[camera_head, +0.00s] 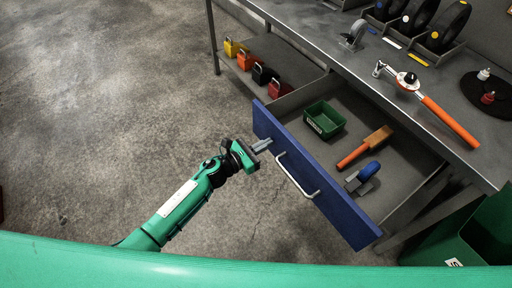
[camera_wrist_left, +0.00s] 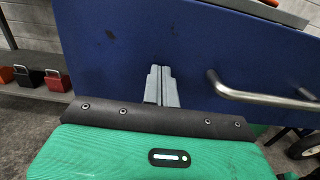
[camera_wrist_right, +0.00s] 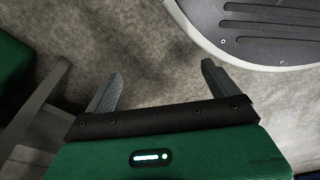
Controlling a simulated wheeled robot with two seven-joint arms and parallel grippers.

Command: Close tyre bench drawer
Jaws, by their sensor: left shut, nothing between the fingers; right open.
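The tyre bench drawer, with a blue front (camera_head: 328,192) and a metal bar handle (camera_head: 296,177), is pulled out from under the grey bench (camera_head: 440,120). My left gripper (camera_head: 263,145) is shut and empty, at the drawer front to the left of the handle. In the left wrist view its fingers (camera_wrist_left: 160,86) point at the blue front (camera_wrist_left: 130,40), with the handle (camera_wrist_left: 262,97) to their right. I cannot tell whether the fingertips touch the front. My right gripper (camera_wrist_right: 160,85) is open and empty over the floor in the right wrist view; it is not in the head view.
The drawer holds a green bin (camera_head: 324,119), a wooden-headed tool with an orange handle (camera_head: 366,147) and a blue-wheeled caster (camera_head: 364,177). An orange-handled wrench (camera_head: 430,100) lies on the bench.

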